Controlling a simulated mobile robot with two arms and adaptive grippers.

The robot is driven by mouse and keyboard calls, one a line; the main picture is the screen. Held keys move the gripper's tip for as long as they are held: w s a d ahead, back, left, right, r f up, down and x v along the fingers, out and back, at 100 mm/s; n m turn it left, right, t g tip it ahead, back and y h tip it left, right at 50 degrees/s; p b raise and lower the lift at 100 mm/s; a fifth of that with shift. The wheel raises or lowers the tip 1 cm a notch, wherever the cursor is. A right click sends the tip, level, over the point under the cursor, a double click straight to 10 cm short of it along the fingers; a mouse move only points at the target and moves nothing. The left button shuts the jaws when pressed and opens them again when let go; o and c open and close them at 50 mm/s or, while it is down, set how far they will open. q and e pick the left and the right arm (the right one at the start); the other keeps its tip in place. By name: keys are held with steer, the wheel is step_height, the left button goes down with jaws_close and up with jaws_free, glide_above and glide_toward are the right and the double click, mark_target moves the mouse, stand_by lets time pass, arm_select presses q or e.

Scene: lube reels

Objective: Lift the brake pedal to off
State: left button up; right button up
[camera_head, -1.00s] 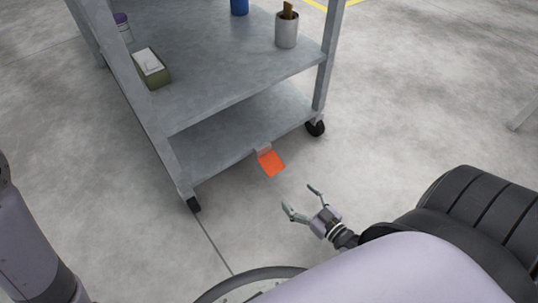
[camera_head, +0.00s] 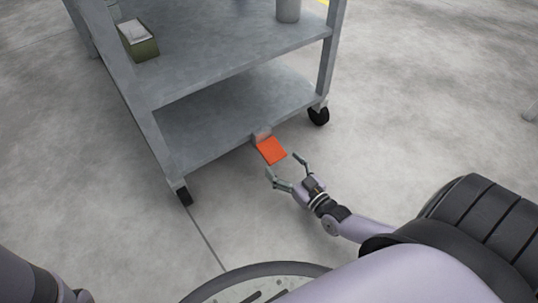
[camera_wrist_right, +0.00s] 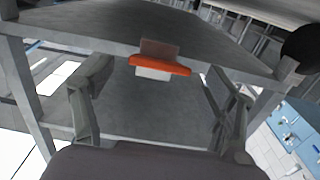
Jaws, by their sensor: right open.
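The brake pedal (camera_head: 271,151) is an orange-red plate on a grey bracket at the lower shelf edge of a grey cart (camera_head: 225,85). In the head view it slopes down and outward from the shelf. My right gripper (camera_head: 282,165) is open and empty, its fingertips just short of the pedal's outer edge, with no clear contact. In the right wrist view the pedal (camera_wrist_right: 160,64) shows edge-on as an orange bar, above and between the two spread fingers (camera_wrist_right: 165,100). My left gripper is not in view; only part of my left arm shows at the lower left.
The cart stands on black casters, one (camera_head: 318,115) right of the pedal and one (camera_head: 184,195) to the left. A green box (camera_head: 139,42) and a grey cup (camera_head: 288,10) stand on its upper shelf. The floor in front of the cart is clear.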

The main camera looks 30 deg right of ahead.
mark_target(273, 153)
steer(key=w+b, duration=0.1)
steer(key=w, duration=0.1)
steer(key=w+b, duration=0.1)
steer(key=w, duration=0.1)
steer(key=w+b, duration=0.1)
steer(key=w, duration=0.1)
steer(key=shift+w+a+f, duration=0.15)
steer(key=shift+w+a, duration=0.05)
steer(key=shift+a, duration=0.05)
steer(key=shift+w, duration=0.65)
steer(key=shift+c, duration=0.3)
steer(key=c, duration=1.6)
steer(key=shift+r, duration=0.2)
